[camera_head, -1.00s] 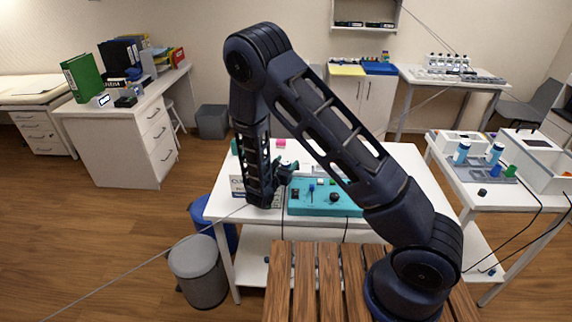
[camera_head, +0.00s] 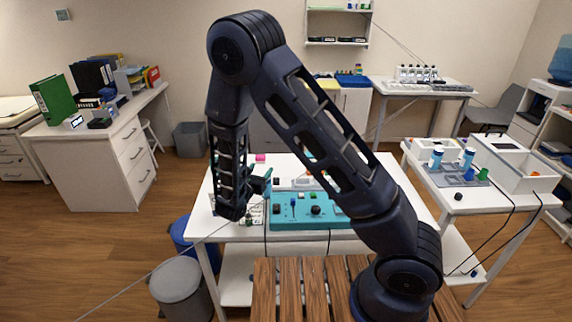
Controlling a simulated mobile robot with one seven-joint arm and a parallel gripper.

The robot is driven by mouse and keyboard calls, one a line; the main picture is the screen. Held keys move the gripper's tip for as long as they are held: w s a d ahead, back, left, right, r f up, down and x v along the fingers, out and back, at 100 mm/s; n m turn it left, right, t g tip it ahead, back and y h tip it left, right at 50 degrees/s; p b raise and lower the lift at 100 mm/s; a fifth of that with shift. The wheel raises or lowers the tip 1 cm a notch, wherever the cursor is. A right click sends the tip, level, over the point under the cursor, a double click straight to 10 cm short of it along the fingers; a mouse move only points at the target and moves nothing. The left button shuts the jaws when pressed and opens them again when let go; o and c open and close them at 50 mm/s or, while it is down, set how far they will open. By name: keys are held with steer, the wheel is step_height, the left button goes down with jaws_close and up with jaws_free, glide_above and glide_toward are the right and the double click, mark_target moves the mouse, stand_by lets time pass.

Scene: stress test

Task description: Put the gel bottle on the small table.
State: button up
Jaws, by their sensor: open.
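My gripper (camera_head: 262,183) is at the end of my dark arm, low over the left part of the white table in front of me. It is small in the picture and partly hidden by my arm's last links. It is open, and I make out nothing held in it. I cannot tell for sure which thing is the gel bottle. I cannot tell which table is the small table.
A teal control panel (camera_head: 288,222) lies on the front table (camera_head: 400,188), right of my gripper. A grey bin (camera_head: 180,290) and a blue bin (camera_head: 182,232) stand left of that table. A slatted wooden surface (camera_head: 290,290) is nearest. Open floor lies at the left.

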steer(key=s+d+r+m+g+h, duration=0.1)
steer(key=d+r+m+g, duration=0.35)
steer(key=d, duration=0.45)
steer(key=s+d+r+m+g+h, duration=0.1)
steer(key=s+d+r+m+g, duration=0.1)
steer(key=d+r+m+g, duration=0.5)
steer(key=s+d+r+m+g+h, duration=0.1)
steer(key=d+r+m+g+h, duration=0.3)
steer(key=d, duration=0.8)
steer(key=s+d+r+m+t+y, duration=0.1)
steer(key=s+d+r+m+y, duration=0.2)
steer(key=s+r+m+y, duration=0.2)
steer(key=s+d+r+m+t+y, duration=0.2)
steer(key=s+d+r+m+y, duration=0.2)
steer(key=s+m+y, duration=0.3)
steer(key=s+m, duration=0.3)
steer(key=s, duration=0.2)
steer(key=shift+d+r, duration=0.3)
steer(key=shift+r, duration=0.1)
steer(key=shift+o, duration=0.4)
steer(key=shift+s+a+r+m+t+y, duration=0.1)
steer(key=shift+s+r+m+t+y, duration=0.2)
steer(key=shift+m+y, duration=0.15)
steer(key=shift+w, duration=0.1)
